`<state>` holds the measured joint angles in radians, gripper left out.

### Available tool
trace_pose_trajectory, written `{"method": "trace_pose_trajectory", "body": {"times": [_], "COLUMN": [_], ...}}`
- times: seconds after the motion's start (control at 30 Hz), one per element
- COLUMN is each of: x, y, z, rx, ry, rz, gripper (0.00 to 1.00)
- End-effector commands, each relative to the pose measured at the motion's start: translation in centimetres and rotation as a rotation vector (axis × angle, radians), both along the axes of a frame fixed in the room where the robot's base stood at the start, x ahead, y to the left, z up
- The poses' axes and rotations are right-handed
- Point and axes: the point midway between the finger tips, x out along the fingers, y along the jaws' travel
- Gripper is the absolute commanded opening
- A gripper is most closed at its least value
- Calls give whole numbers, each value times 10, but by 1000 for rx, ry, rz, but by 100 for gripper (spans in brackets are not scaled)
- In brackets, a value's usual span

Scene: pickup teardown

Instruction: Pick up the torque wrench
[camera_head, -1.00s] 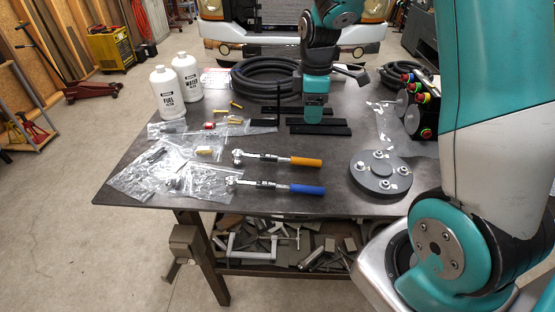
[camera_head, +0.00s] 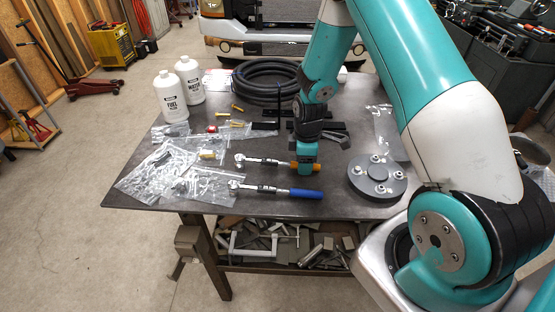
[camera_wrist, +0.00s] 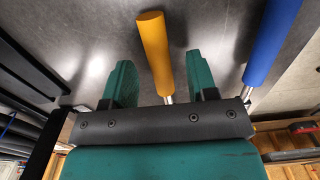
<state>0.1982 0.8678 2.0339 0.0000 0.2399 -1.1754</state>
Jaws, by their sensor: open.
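Two torque wrenches lie on the dark table, one with an orange handle and one with a blue handle. The orange-handled torque wrench (camera_head: 262,162) is the farther one; its handle also shows in the wrist view (camera_wrist: 154,50). The blue-handled torque wrench (camera_head: 305,193) lies nearer the front edge, and its handle shows in the wrist view (camera_wrist: 272,40). My gripper (camera_head: 307,170) is down at the orange handle. In the wrist view my gripper (camera_wrist: 160,80) is open, with the orange handle between its two green fingers and the blue handle outside them. Part of the orange handle is hidden by my gripper in the head view.
A grey round flange (camera_head: 377,178) with bolts stands right of the wrenches. Plastic bags of parts (camera_head: 157,170) lie on the left of the table (camera_head: 230,212). White bottles (camera_head: 170,97) and a coiled black hose (camera_head: 262,88) stand at the back.

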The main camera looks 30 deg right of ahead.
Motion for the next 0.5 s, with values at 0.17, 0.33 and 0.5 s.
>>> {"method": "trace_pose_trajectory", "body": {"times": [0.17, 0.33, 0.5], "x": [0, 0, 0], "y": [0, 0, 0], "z": [-12, -13, -13], "rx": [0, -1, 0], "ry": [0, -1, 0], "rz": [0, 0, 0], "gripper": [53, 53, 23]}}
